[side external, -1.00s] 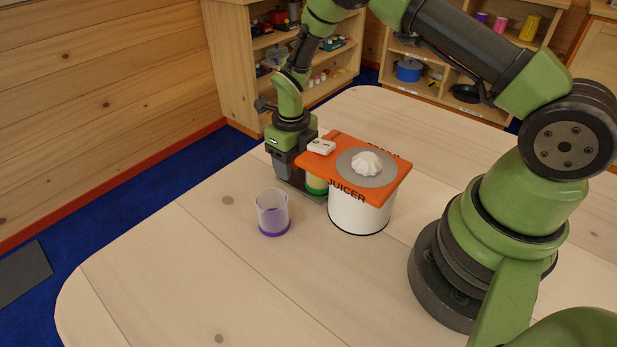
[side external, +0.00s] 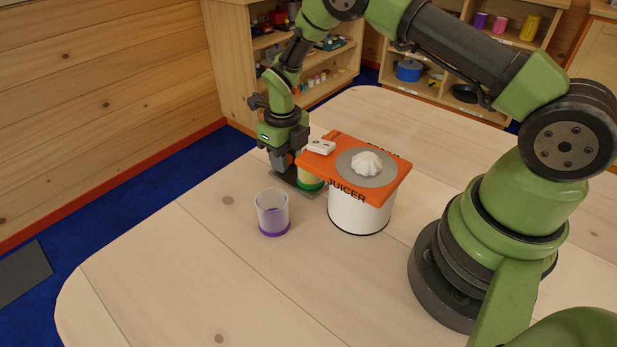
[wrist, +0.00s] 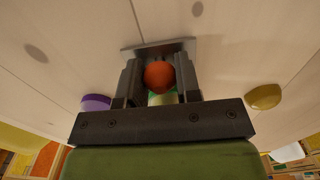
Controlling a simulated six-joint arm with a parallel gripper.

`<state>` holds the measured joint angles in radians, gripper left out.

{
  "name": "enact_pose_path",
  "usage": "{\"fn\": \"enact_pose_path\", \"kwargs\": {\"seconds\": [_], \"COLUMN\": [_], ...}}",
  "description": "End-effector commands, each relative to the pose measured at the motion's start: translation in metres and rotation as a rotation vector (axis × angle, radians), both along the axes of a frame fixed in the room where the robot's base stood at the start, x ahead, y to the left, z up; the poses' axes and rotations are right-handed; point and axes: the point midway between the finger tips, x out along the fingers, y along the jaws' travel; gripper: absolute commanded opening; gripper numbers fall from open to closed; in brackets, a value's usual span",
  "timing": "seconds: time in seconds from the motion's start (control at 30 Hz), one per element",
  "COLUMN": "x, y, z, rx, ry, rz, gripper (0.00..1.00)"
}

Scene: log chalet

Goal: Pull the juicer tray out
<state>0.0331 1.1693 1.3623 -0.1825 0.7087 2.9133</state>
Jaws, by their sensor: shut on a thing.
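The juicer (side external: 360,212) is a white drum under an orange top marked JUICER, with a grey disc and white ridged cone. In the wrist view the tray (wrist: 160,45) lies across the fingers. How the knob joins the tray is hidden.
The orange top with a white block (side external: 319,147) overhangs near my gripper's right. The table's left side is bare. Shelves stand behind, off the table.

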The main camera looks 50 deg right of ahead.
Motion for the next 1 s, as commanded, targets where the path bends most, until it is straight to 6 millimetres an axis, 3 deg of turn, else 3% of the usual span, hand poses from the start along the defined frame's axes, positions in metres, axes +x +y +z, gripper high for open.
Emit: {"fn": "enact_pose_path", "kwargs": {"seconds": [1.0], "x": [0.052], "y": [0.001], "z": [-0.001], "rx": [-0.001], "ry": [-0.001], "rz": [0.003], "gripper": [0.08]}}
